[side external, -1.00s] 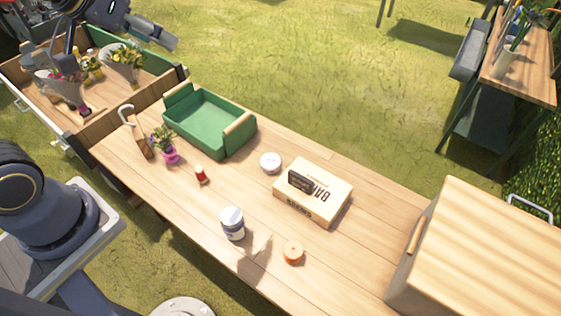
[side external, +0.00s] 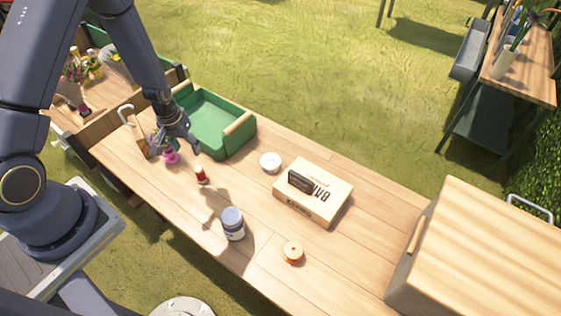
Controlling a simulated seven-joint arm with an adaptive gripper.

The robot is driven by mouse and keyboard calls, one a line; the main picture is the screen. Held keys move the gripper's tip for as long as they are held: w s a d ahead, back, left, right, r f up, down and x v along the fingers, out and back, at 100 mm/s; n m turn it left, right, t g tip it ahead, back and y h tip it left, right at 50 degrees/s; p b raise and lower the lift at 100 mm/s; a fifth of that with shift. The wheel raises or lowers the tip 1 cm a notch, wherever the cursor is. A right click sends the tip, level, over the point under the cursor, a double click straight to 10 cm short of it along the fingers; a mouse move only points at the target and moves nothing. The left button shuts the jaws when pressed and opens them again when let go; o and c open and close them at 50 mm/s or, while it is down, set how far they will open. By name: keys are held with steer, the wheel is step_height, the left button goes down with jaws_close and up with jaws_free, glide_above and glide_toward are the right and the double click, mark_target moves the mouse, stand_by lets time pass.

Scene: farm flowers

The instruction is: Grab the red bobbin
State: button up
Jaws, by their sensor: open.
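A small red bobbin (side external: 201,175) with a pale top stands upright on the wooden table, left of the middle. My gripper (side external: 180,150) hangs above the table, up and to the left of the red bobbin in the picture. It is open with nothing between its fingers, and it is apart from the bobbin. It partly covers a plant in a pink pot (side external: 171,157). An orange spool (side external: 293,252) stands further right, near the table's front edge.
A green tray (side external: 205,125) with wooden handles sits behind my gripper. A white and blue jar (side external: 232,224) stands right of the bobbin. A white round container (side external: 270,162) and a wooden box (side external: 318,205) stand further right. A large wooden case (side external: 480,245) fills the right end.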

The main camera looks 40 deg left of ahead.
mark_target(198, 169)
steer(key=f, duration=0.6)
steer(key=w+f, duration=0.1)
steer(key=f, duration=0.2)
steer(key=shift+a+f, duration=0.2)
steer(key=shift+f, duration=0.15)
steer(key=shift+w+f, duration=0.15)
steer(key=shift+f, duration=1.25)
steer(key=shift+w+f, duration=0.1)
steer(key=shift+f, duration=1.25)
steer(key=shift+c, duration=0.4)
jaws_close()
